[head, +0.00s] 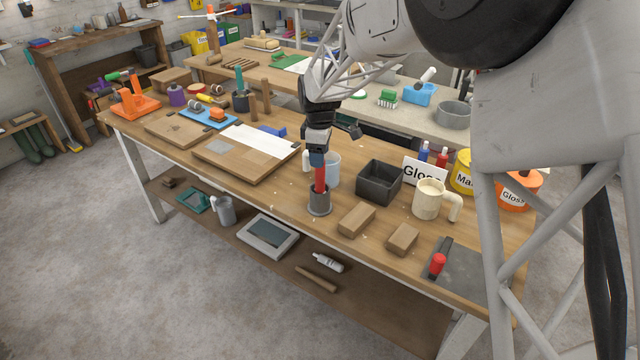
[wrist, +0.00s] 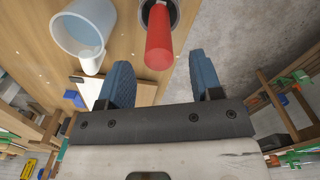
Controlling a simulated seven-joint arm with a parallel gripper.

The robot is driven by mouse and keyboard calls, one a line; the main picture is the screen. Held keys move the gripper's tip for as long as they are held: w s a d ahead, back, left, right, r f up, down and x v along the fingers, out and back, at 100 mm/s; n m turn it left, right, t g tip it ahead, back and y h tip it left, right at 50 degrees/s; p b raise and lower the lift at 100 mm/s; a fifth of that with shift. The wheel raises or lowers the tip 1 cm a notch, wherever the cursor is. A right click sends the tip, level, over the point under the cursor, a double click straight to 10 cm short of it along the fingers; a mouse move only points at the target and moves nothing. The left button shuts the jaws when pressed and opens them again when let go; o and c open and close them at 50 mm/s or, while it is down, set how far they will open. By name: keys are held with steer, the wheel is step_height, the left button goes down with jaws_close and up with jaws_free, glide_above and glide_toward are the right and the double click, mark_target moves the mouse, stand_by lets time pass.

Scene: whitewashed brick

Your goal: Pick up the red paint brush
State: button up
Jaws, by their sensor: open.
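The red paint brush (head: 320,181) stands upright in a small dark grey cup (head: 319,203) near the front edge of the workbench, its red handle pointing up. In the wrist view the red handle (wrist: 159,38) rises from the cup's round mouth. My gripper (head: 317,157) is directly above it, pointing down. In the wrist view my gripper (wrist: 162,74) has its two blue fingers apart, with the handle's top end at the gap between their tips, nearer the left finger. The handle is not gripped. The brush's lower end is hidden in the cup.
A pale blue mug (head: 332,170) stands close behind the cup, also seen in the wrist view (wrist: 84,30). A black box (head: 379,182) and wooden blocks (head: 357,220) are to the right. Another red-handled tool (head: 438,264) lies farther right. A wooden board (head: 236,170) lies left.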

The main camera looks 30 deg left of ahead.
mark_target(320, 184)
steer(key=shift+w+f, duration=0.1)
steer(key=shift+f, duration=2.5)
steer(key=shift+c, duration=0.2)
steer(key=c, duration=1)
